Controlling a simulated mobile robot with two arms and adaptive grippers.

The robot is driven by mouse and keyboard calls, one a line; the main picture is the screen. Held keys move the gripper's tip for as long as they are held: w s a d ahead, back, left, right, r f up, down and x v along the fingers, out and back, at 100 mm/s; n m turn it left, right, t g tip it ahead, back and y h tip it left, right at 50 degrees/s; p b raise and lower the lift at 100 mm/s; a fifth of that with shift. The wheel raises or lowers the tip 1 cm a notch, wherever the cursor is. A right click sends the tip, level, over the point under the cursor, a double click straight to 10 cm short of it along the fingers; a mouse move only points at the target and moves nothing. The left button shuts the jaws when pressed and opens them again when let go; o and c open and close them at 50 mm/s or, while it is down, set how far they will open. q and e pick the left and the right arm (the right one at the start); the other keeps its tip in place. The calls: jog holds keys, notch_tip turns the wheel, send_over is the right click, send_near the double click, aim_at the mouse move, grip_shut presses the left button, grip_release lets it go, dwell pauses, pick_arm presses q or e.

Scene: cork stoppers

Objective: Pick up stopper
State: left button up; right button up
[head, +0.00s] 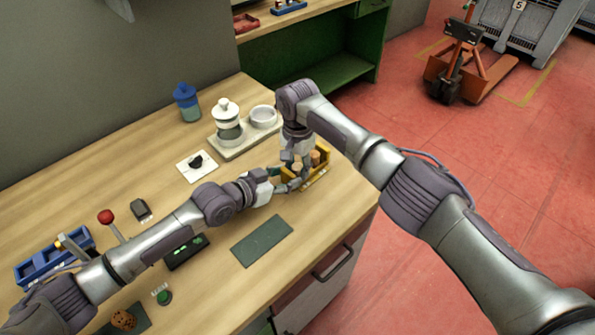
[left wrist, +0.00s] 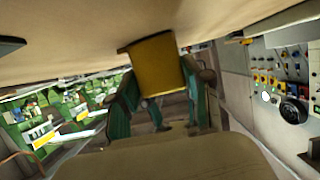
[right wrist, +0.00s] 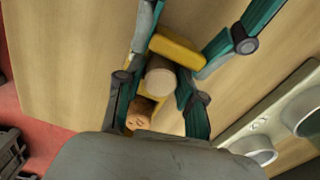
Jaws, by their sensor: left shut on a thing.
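A yellow tray (head: 318,178) holds cork stoppers near the right end of the table. One stopper (head: 315,157) shows in the head view; in the right wrist view a pale stopper (right wrist: 160,82) and a browner stopper (right wrist: 140,112) stand in it. My left gripper (head: 282,179) is shut on the tray's end; the tray's yellow wall (left wrist: 157,65) fills its fingers in the left wrist view. My right gripper (right wrist: 160,75) points down over the tray.
A blue-lidded jar (head: 187,103) is farther back. A dark green mat (head: 262,241) lies bare in front. The table's right edge is close to the tray.

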aim_at(298, 166)
jog(key=c, duration=0.4)
jog(key=shift+r, duration=0.15)
notch_tip(298, 166, up, 10)
jog(key=shift+f, duration=0.1)
dwell(0.3)
pick_arm(q)
jog(key=o, duration=1.4)
